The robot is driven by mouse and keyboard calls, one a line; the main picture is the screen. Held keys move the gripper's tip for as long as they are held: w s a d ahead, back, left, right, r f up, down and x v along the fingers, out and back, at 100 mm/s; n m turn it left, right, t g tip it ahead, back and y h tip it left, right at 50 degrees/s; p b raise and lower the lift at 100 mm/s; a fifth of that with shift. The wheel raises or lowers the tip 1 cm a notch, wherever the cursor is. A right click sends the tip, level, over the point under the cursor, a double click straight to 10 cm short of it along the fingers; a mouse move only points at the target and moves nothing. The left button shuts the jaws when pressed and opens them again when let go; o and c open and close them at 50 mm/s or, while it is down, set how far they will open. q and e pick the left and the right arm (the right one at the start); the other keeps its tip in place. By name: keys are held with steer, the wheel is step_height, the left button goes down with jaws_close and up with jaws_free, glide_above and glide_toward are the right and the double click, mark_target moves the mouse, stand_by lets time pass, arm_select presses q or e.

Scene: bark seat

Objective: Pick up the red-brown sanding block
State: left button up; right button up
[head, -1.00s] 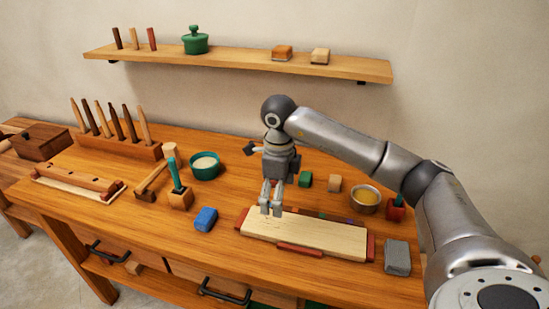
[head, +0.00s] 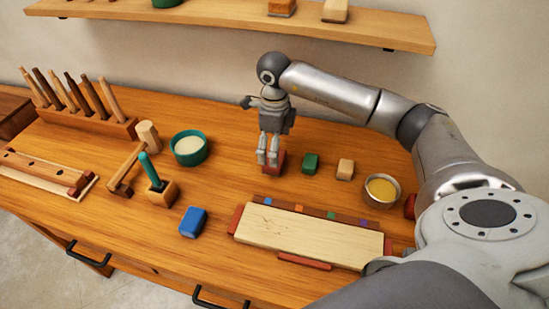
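The red-brown sanding block (head: 281,160) stands on the bench near its back, left of a green block. It is partly hidden behind the fingers of my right gripper (head: 268,160). My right gripper points down at the block, with its two fingers slightly apart and their tips low in front of it. I cannot tell whether the fingers touch the block. My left gripper is out of view.
A green block (head: 310,164) and a tan block (head: 345,169) stand right of the gripper. A teal bowl (head: 189,150) is to the left, a metal bowl (head: 382,189) to the right. A pale board (head: 310,234) lies in front, and a blue block (head: 193,222) sits left of it.

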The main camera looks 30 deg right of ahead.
steer(key=f, duration=0.1)
steer(key=f+p, duration=0.1)
steer(key=f, duration=0.1)
steer(key=f+p, duration=0.1)
steer(key=f, duration=0.1)
steer(key=shift+w+d, duration=0.3)
steer(key=shift+w, duration=0.05)
steer(key=shift+f, duration=0.35)
steer(key=shift+c, duration=0.6)
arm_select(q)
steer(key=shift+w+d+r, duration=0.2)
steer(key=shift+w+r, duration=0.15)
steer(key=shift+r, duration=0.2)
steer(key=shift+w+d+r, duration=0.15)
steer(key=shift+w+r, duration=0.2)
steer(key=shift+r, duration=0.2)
arm_select(e)
steer(key=c, duration=1)
